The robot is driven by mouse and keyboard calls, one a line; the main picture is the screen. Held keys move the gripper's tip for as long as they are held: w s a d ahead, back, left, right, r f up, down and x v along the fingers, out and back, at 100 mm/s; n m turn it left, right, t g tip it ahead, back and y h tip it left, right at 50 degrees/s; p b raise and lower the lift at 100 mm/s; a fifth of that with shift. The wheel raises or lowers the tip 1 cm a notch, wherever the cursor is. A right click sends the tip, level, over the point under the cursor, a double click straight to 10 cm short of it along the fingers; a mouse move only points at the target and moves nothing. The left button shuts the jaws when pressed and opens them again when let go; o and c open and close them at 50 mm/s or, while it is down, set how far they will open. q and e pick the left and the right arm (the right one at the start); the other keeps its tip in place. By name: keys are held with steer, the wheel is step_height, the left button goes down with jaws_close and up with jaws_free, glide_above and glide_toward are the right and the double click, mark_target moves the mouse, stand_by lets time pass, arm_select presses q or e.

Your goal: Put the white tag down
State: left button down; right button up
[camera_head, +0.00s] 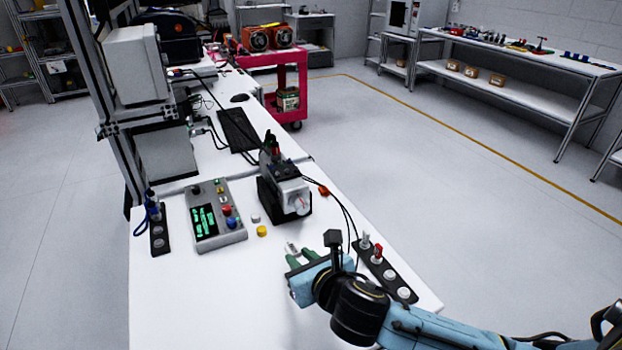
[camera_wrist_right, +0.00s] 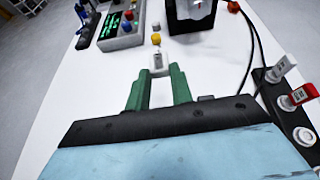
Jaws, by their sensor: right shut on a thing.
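My right gripper (camera_head: 299,255) comes in from the lower right and is over the front part of the white table. Its green fingers are shut on a white tag (camera_head: 292,246), which sticks out beyond the fingertips. In the right wrist view, the white tag (camera_wrist_right: 158,63) is between the two fingertips (camera_wrist_right: 160,72). Whether it touches the table is hard to tell. My left gripper is not in view.
A dark rack (camera_head: 388,272) at the right holds another white tag (camera_head: 365,241) and a red tag (camera_head: 377,254). A control box (camera_head: 215,215), a motor unit (camera_head: 285,195), and yellow (camera_head: 262,231) and grey buttons stand beyond. The table's front left (camera_head: 190,300) is clear.

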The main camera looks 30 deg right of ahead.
steer(key=w+d+r+p, duration=0.4)
steer(key=w+r+p, duration=0.2)
steer(key=w+r, duration=0.15)
steer(key=w+d+r+p, duration=0.45)
steer(key=w+r, duration=0.25)
steer(key=w, duration=0.2)
glide_above(299, 198)
steer(key=s, duration=0.1)
steer(key=shift+m+h, duration=0.4)
steer(key=f, duration=0.9)
steer(key=shift+a+f+b, duration=0.2)
steer(key=shift+f+b, duration=0.1)
steer(key=shift+b, duration=0.1)
steer(key=shift+f, duration=0.2)
steer(key=o, duration=0.9)
steer(key=shift+o, duration=0.2)
steer(key=shift+r, duration=0.15)
